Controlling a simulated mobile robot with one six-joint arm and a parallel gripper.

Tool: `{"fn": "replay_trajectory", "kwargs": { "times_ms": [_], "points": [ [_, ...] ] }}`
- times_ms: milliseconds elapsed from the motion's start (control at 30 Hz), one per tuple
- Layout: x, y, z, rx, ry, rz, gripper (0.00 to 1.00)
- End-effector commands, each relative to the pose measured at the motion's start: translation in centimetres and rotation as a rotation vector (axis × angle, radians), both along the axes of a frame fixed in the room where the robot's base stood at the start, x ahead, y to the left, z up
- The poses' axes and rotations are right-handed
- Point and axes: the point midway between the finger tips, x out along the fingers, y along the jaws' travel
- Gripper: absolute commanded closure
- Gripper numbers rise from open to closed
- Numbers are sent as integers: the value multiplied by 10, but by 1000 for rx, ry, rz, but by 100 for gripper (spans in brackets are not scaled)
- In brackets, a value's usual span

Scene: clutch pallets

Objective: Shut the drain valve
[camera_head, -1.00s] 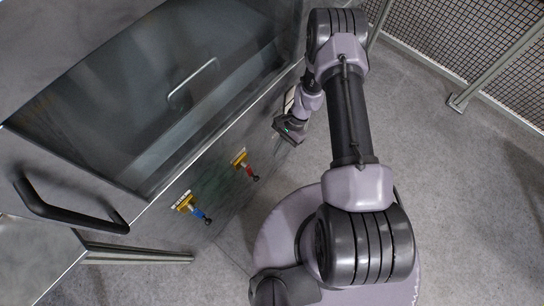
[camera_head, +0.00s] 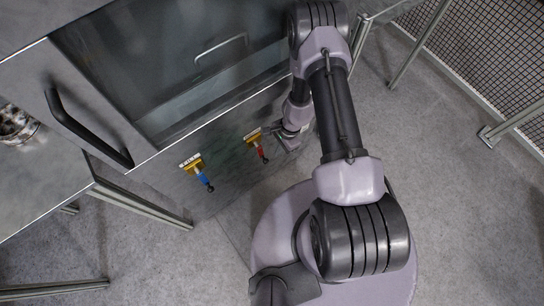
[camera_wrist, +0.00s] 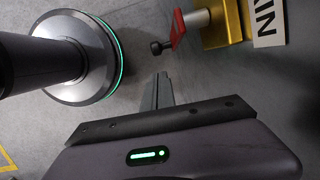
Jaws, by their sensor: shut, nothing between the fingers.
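A brass valve with a red lever (camera_head: 261,151) sits on the front panel of the grey machine; a second brass valve with a blue lever (camera_head: 204,179) is to its left. In the wrist view the red lever (camera_wrist: 178,29) ends in a dark knob (camera_wrist: 157,48), and its brass body (camera_wrist: 226,23) has a white label (camera_wrist: 268,22) partly cut off, with letters like "AIN". My gripper (camera_head: 292,143) is just right of the red-lever valve. In the wrist view its fingers (camera_wrist: 161,88) are together and empty, with a visible gap below the knob in the picture.
The machine has a glass-like window with a bar handle (camera_head: 222,46) above the valves and a dark handle (camera_head: 85,128) at left. Metal legs (camera_head: 140,205) stand below left. A mesh fence (camera_head: 480,60) is at the right. The grey floor between is clear.

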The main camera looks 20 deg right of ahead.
Motion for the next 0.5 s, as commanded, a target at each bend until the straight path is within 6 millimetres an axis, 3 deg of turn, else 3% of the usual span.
{"fn": "replay_trajectory", "kwargs": {
  "times_ms": [200, 500],
  "points": [
    [-5, 22, -14, 0, 0, 2, 100],
    [-6, 25, -14, 0, -1, 1, 100]
  ]
}}
